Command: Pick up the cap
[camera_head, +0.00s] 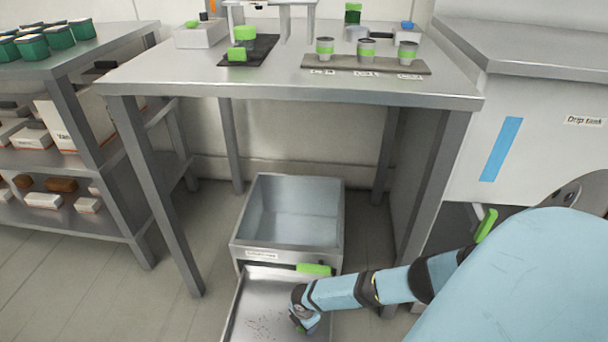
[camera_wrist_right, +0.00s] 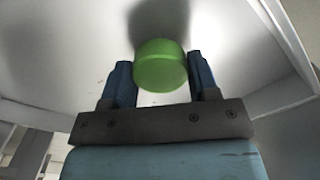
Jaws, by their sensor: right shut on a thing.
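The cap is a round green disc. In the right wrist view the cap (camera_wrist_right: 161,66) sits between the two blue fingers of my right gripper (camera_wrist_right: 159,75), which is shut on it. A pale grey surface lies behind the cap, with a dark shadow on it. In the head view my right gripper (camera_head: 302,320) is low, over the metal tray (camera_head: 250,308) below the table. The arm hides most of the cap there. My left gripper is in neither view.
A grey metal bin (camera_head: 290,210) stands behind the tray, with a green handle (camera_head: 313,269) at its front. The steel table (camera_head: 290,88) above carries several cups and green pieces. Its legs flank the bin. A shelf unit (camera_head: 60,160) is at left. Dark specks lie in the tray.

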